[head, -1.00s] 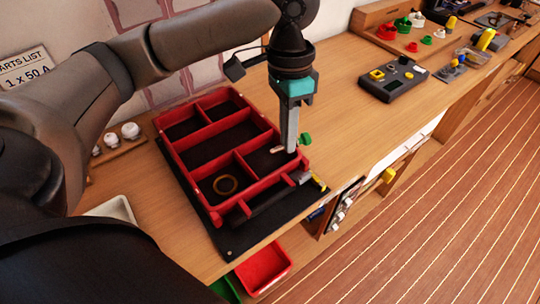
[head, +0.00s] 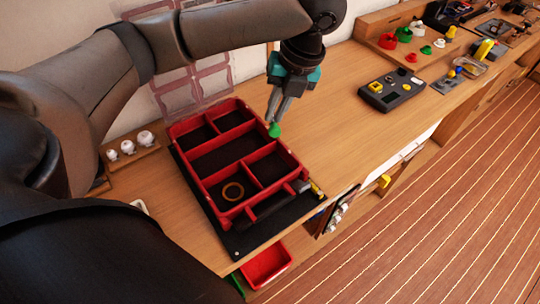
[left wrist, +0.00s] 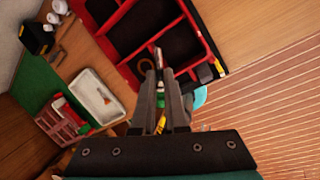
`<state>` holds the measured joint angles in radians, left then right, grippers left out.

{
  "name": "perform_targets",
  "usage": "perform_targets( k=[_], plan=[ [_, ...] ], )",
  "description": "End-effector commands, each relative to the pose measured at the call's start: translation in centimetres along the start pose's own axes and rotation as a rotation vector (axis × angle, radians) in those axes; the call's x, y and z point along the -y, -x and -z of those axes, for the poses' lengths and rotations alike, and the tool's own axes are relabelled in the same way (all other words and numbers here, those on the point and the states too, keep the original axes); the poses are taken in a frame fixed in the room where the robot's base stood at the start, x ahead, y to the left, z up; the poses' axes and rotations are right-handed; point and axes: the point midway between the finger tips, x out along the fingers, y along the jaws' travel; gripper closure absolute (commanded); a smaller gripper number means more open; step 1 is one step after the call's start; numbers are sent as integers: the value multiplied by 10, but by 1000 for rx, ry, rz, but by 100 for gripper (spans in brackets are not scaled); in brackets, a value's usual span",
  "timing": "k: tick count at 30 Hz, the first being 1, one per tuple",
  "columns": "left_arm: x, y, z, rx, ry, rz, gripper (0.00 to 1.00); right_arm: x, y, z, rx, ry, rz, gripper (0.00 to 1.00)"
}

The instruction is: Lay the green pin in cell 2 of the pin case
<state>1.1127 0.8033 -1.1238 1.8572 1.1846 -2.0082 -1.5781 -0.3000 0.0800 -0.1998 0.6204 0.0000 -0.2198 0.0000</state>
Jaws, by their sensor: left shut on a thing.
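My left gripper (head: 274,114) is shut on the green pin (head: 274,131), above the right rim of the red pin case (head: 206,185). In the head view mainly the pin's round green head shows, just below the fingertips. In the left wrist view a pale metal shaft (left wrist: 158,57) sticks out past the fingertips, over the case. The case is open, with several cells parted by red walls. A brass-coloured ring (head: 232,191) lies in the near-left cell. No cell numbers can be read. My right gripper is not in view.
The case stands on a black mat (head: 250,238). A clear lid (head: 195,90) rises behind it. White knobs on a wooden rack (head: 130,155) stand to the left. A dark device (head: 391,90) lies to the right, with bare bench between.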

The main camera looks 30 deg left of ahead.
Motion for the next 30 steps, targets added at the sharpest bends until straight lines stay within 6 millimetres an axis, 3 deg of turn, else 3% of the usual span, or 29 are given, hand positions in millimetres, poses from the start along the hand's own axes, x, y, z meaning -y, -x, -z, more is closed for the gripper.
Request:
perform_targets(
  k=[7, 11, 24, 30],
  plan=[
    [-7, 7, -8, 69, -228, 12, 100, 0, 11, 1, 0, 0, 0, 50],
    [-5, -2, -8, 78, -263, 14, 100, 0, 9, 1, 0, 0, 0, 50],
    [22, -110, 5, 77, -263, 12, 100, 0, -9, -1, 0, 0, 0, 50],
    [31, -140, 8, 79, -263, 14, 100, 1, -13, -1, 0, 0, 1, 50]
  ],
)
